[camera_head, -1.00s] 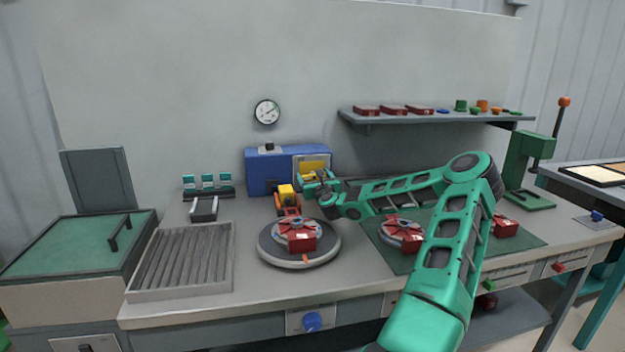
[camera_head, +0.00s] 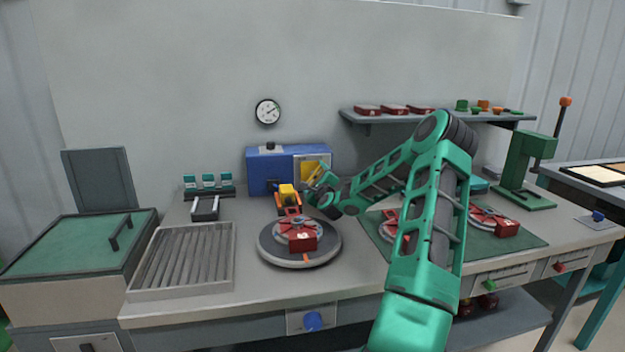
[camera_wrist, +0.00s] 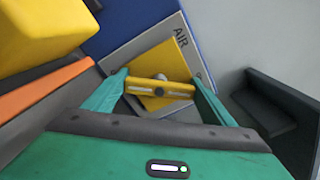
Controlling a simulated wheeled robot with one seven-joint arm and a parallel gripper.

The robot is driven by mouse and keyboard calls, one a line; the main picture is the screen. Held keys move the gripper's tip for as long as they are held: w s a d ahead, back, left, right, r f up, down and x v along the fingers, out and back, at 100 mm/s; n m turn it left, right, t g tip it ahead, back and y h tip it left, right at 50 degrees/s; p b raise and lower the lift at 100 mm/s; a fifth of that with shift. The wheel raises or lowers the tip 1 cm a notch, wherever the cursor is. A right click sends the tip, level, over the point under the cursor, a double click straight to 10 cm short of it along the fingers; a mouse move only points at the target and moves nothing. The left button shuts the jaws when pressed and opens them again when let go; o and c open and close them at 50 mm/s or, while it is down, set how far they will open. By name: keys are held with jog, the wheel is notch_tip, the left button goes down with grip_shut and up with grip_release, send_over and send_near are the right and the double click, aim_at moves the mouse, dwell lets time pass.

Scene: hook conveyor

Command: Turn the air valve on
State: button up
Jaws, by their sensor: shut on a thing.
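The air valve is on a pale plate marked AIR (camera_wrist: 182,35) on the front of the blue box (camera_head: 268,172). Its yellow bar handle (camera_wrist: 160,88) lies between my two fingers in the wrist view, in front of a yellow square, slanted to the plate's edges. My gripper (camera_wrist: 159,84) is shut on the handle, one finger at each end. In the head view my gripper (camera_head: 320,180) is at the box's right front, and my wrist partly hides the handle there. The valve's exact turn is hard to read.
A yellow and orange device (camera_head: 288,197) stands close left of my gripper. A round turntable (camera_head: 300,256) with a red part is in front. A gauge (camera_head: 267,111) hangs on the wall above. A shelf (camera_head: 430,116) with small parts is at upper right.

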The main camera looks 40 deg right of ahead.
jog(key=n, duration=0.5)
jog(key=shift+w+a+f, duration=0.1)
jog(key=shift+a+f, duration=0.05)
jog(key=shift+a, duration=0.1)
jog(key=shift+f+n, duration=0.1)
jog(key=shift+n, duration=1.1)
jog(key=shift+f, duration=0.1)
jog(key=o, duration=1)
jog(key=shift+o, duration=0.2)
jog(key=shift+d, duration=0.1)
jog(key=shift+r, duration=0.25)
